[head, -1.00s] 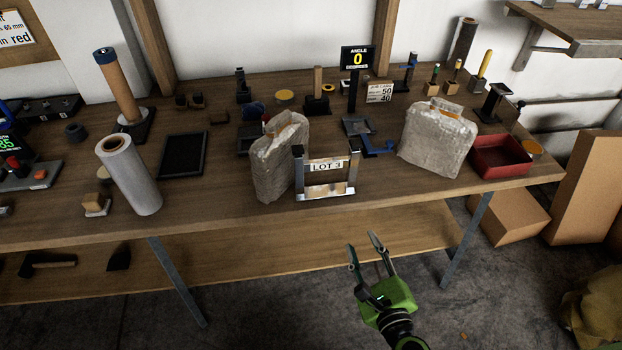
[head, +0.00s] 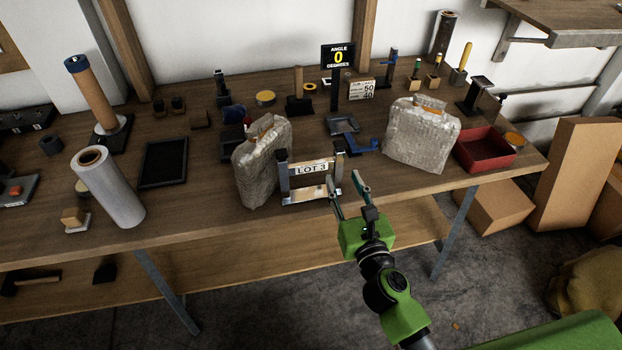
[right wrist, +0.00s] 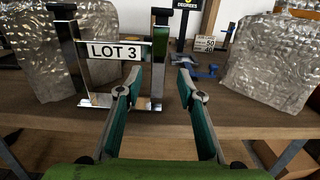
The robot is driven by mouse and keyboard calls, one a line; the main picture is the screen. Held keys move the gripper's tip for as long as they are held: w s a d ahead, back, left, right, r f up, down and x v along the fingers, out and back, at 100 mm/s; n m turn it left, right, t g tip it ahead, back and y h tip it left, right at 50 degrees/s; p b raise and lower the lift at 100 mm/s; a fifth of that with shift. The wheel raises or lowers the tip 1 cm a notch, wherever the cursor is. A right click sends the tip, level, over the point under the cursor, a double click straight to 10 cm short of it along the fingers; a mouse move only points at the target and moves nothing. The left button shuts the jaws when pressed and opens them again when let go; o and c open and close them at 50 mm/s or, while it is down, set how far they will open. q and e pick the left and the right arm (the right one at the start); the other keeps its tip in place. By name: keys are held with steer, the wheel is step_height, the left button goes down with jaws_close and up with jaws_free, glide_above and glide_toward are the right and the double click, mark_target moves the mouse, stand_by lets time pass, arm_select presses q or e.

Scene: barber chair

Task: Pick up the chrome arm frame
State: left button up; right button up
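The chrome arm frame (head: 284,190) stands upright at the front edge of the workbench, with two posts, a lower bar and a "LOT 3" label across it. In the right wrist view the chrome frame (right wrist: 70,64) fills the upper left, its right post near the gap between my fingers. My right gripper (head: 346,185) is open and empty, just in front of the frame and slightly right of it. Its two fingers (right wrist: 157,82) also show in the right wrist view, apart, with nothing between them. My left gripper is not in view.
Bubble-wrapped parcels stand close on the left (head: 262,165) and farther right (head: 420,135) of the frame. A blue bracket (head: 362,147) lies behind it. A red tray (head: 484,150) is at the right, a white roll (head: 108,188) at the left. The bench front is clear.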

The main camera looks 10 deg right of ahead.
mark_target(339, 161)
steer(key=w, duration=0.5)
steer(key=shift+a+f, duration=0.2)
jaws_close()
steer(key=shift+r, duration=0.15)
steer(key=shift+r, duration=0.1)
steer(key=shift+r+p, duration=0.3)
steer(key=shift+r, duration=0.35)
steer(key=r, duration=0.1)
steer(key=r+p, duration=0.1)
steer(key=shift+s+a+r, duration=0.1)
steer(key=shift+s+r, duration=0.1)
steer(key=shift+r, duration=0.1)
steer(key=s+r+p, duration=0.1)
steer(key=s+r, duration=0.1)
steer(key=s+a+r+p, duration=0.1)
steer(key=s+r, duration=0.1)
steer(key=r, duration=0.1)
steer(key=shift+s+r, duration=0.15)
steer(key=shift+s, duration=0.1)
steer(key=s+a+r, duration=0.2)
steer(key=s+r, duration=0.1)
steer(key=s, duration=0.5)
steer(key=shift+s+r+b, duration=0.3)
steer(key=shift+s+b, duration=0.05)
steer(key=shift+b, duration=0.05)
